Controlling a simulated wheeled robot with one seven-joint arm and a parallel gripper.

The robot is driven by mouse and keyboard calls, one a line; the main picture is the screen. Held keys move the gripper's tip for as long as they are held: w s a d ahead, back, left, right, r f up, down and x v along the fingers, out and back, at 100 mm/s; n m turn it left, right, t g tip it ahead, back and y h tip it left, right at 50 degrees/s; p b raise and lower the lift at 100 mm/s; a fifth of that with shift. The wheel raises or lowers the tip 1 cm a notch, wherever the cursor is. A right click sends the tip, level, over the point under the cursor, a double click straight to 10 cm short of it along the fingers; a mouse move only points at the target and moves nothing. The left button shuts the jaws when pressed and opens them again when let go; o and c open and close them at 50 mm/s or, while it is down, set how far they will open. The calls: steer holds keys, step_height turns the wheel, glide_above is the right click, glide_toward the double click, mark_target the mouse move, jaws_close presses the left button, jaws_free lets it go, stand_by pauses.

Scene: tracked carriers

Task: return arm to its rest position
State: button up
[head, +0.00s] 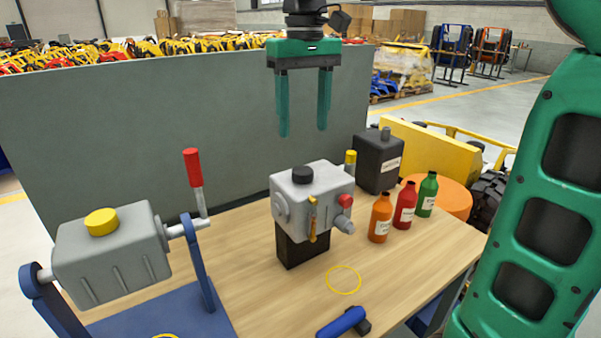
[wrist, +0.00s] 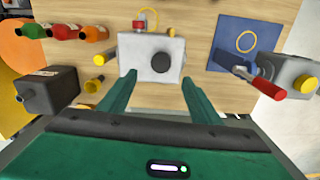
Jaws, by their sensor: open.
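My gripper (head: 304,128) hangs in the air above the back of the table, fingers pointing down. Its two green fingers are apart, with nothing between them. In the head view it is above and behind the grey box-shaped unit (head: 318,192), which has a black cap and a red knob and stands on a dark block. In the wrist view the gripper (wrist: 154,92) has its fingertips near the lower edge of that grey unit (wrist: 139,62) in the picture. The fingers look clear of it.
Orange (head: 380,220), red (head: 405,207) and green (head: 428,196) bottles stand at the table's right, beside a dark canister (head: 377,165). A grey tank (head: 112,258) with a red-handled lever (head: 194,172) is at left. A yellow ring (head: 344,280) and blue-handled tool (head: 342,322) lie in front. A grey panel (head: 150,130) stands behind.

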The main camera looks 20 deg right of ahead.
steer(key=shift+r, duration=0.7)
steer(key=s+d+f+m, duration=0.5)
steer(key=s+d+f, duration=0.6)
steer(key=d+f, duration=0.15)
steer(key=s+d+f+m, duration=0.1)
steer(key=s+d+f, duration=0.1)
steer(key=s+f, duration=0.4)
steer(key=s+d+f+m, duration=0.2)
steer(key=s+d+f, duration=0.1)
steer(key=s+f, duration=0.3)
steer(key=shift+s, duration=1.15)
